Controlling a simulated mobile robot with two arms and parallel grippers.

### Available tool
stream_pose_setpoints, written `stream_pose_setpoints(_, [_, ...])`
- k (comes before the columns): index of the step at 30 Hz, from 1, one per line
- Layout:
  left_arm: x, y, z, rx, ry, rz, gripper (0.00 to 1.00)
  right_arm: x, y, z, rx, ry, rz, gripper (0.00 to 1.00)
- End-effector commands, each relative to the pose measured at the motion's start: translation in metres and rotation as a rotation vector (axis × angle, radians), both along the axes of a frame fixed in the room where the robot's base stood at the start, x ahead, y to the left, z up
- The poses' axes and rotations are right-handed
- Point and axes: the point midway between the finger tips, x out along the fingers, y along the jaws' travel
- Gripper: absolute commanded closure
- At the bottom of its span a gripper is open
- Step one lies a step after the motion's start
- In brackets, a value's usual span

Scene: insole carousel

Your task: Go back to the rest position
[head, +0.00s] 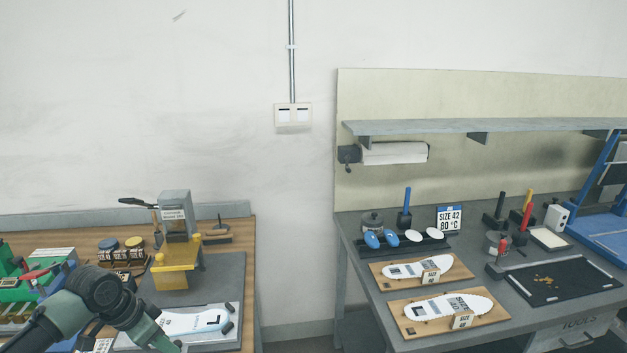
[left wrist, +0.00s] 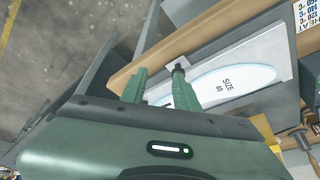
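My left arm comes in at the lower left of the head view, and its gripper (head: 168,345) is low by the front of the left bench, partly cut off by the frame edge. In the left wrist view the two green fingers (left wrist: 160,76) stand apart with nothing visible between them. Beyond them a white, blue-edged insole (left wrist: 225,86) marked with a size lies on a pale plate. The same insole (head: 195,322) shows in the head view, right of the gripper. Whether the fingers touch the plate is unclear. My right gripper is in neither view.
A yellow-based press (head: 175,270) stands behind the insole on the wooden bench (head: 240,235). Green and blue bins (head: 30,280) crowd its left side. A gap separates it from the grey right bench (head: 375,290), which holds two wooden boards with insoles (head: 380,272) (head: 400,312).

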Motion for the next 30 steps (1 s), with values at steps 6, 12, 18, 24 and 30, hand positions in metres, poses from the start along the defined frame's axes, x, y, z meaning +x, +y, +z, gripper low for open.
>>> stream_pose_setpoints(6, [-0.077, -0.114, -0.087, 0.004, 0.044, -0.114, 0.69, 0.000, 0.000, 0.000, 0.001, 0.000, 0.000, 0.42])
stream_pose_setpoints(12, [-0.156, -0.180, -0.115, -0.020, 0.026, -0.046, 0.69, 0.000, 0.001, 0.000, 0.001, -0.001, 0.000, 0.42])
stream_pose_setpoints(18, [-0.209, -0.191, -0.113, -0.020, 0.016, 0.111, 0.69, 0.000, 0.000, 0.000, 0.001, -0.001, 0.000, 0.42])
stream_pose_setpoints(24, [-0.245, -0.183, -0.106, -0.001, 0.024, 0.253, 0.69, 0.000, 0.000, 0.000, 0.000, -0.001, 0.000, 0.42])
stream_pose_setpoints(30, [-0.277, -0.168, -0.097, 0.032, 0.039, 0.389, 0.69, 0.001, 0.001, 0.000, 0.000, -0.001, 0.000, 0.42])
